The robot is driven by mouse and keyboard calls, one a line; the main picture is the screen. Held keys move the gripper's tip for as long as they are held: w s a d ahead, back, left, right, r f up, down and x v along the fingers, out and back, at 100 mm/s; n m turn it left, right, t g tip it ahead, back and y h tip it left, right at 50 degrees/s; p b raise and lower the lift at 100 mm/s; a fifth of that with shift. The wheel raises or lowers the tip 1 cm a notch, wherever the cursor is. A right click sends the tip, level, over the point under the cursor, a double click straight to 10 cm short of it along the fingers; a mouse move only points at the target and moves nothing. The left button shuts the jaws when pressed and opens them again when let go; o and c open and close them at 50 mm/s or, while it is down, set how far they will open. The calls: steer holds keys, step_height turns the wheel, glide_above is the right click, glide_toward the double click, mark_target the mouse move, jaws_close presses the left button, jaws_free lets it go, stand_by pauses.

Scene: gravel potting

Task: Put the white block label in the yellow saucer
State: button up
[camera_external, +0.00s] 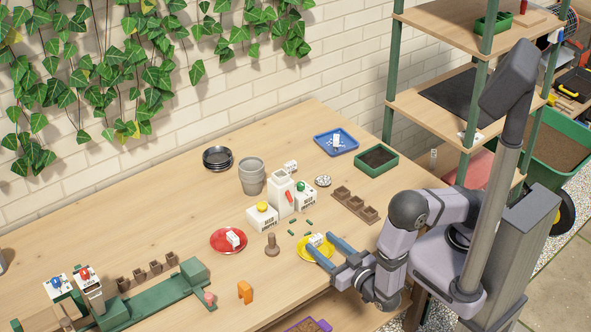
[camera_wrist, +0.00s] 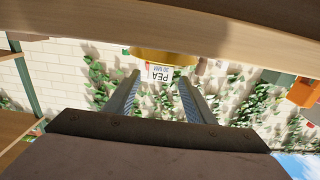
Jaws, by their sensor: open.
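The yellow saucer (camera_external: 316,257) lies on the table near the front edge, and its yellow edge shows in the wrist view (camera_wrist: 150,54). A small white block label (camera_external: 316,239) stands in the saucer; in the wrist view its printed face (camera_wrist: 160,73) reads "PEA". My gripper (camera_external: 319,241) is open, with its two blue fingers low over the saucer. The block is between or just beyond the fingertips (camera_wrist: 159,76), with gaps at both sides in the wrist view.
A red saucer (camera_external: 215,241) with another white block and a brown peg-like object (camera_external: 272,245) are to the left. A blue tray (camera_external: 320,138) also holds a white block. White seed boxes (camera_external: 262,217), grey pots (camera_external: 251,176) and brown cell strips (camera_external: 355,204) stand behind.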

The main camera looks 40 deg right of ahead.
steer(key=s+b, duration=0.1)
steer(key=s, duration=0.7)
stand_by(0.4)
